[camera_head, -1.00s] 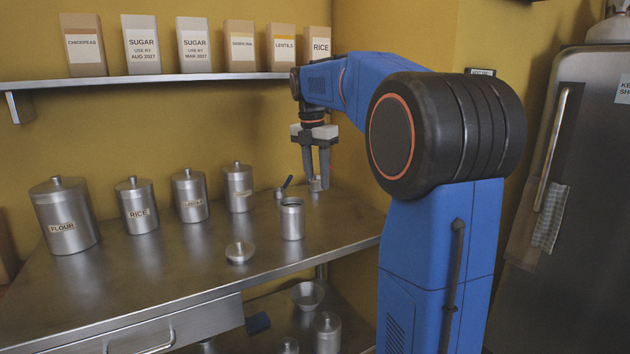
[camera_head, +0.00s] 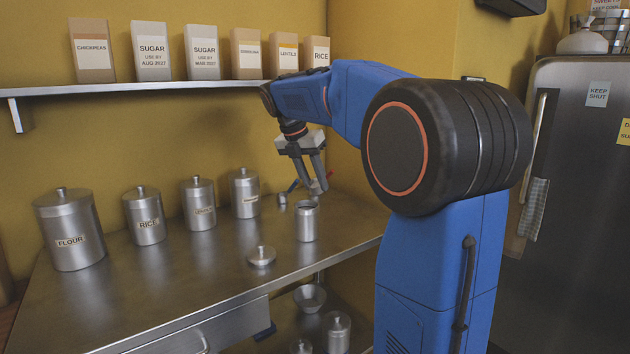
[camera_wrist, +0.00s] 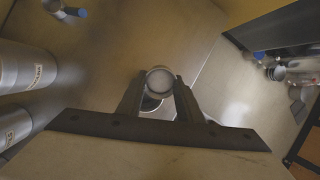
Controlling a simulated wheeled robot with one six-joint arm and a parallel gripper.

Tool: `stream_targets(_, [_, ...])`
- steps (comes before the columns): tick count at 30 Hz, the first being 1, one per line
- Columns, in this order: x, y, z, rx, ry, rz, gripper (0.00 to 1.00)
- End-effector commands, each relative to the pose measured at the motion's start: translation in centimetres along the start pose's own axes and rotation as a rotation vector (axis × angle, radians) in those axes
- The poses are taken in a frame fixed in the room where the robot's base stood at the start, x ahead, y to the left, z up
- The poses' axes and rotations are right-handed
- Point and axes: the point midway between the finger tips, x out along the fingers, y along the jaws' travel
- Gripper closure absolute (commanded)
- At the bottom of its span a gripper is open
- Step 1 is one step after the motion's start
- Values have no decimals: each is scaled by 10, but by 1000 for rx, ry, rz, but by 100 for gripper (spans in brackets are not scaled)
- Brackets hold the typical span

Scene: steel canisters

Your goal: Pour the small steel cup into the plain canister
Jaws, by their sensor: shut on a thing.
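My gripper (camera_head: 318,187) is shut on the small steel cup (camera_wrist: 160,80), which shows between the fingers in the wrist view with a pale grey-white inside. Whether that is contents or bare metal I cannot tell. In the head view the cup is a small grey shape (camera_head: 316,186), mostly hidden by the fingers. The plain canister (camera_head: 307,224) stands open on the steel counter, without a label. The gripper is tilted above it, towards its rim. In the wrist view, part of the canister (camera_wrist: 152,104) shows just beyond the cup.
A loose lid (camera_head: 262,257) lies left of the canister. A small scoop with a blue handle (camera_head: 283,198) lies behind it. Several labelled lidded canisters, such as flour (camera_head: 70,235) and rice (camera_head: 145,218), stand to the left. The shelf (camera_head: 150,87) with packets runs above.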

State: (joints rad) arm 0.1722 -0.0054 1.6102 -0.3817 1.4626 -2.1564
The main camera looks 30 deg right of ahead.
Motion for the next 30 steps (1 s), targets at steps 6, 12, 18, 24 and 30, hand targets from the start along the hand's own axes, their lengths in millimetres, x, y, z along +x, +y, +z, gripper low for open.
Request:
stream_targets(6, [2,2,-6,-5,-167,-71,92])
stream_targets(12, [6,5,-11,-6,-321,-138,92])
stream_targets(18, [8,5,-12,1,-431,-184,92])
stream_targets(24, [8,5,-12,1,-428,-184,92])
stream_targets(30, [9,6,-14,-39,-472,-220,92])
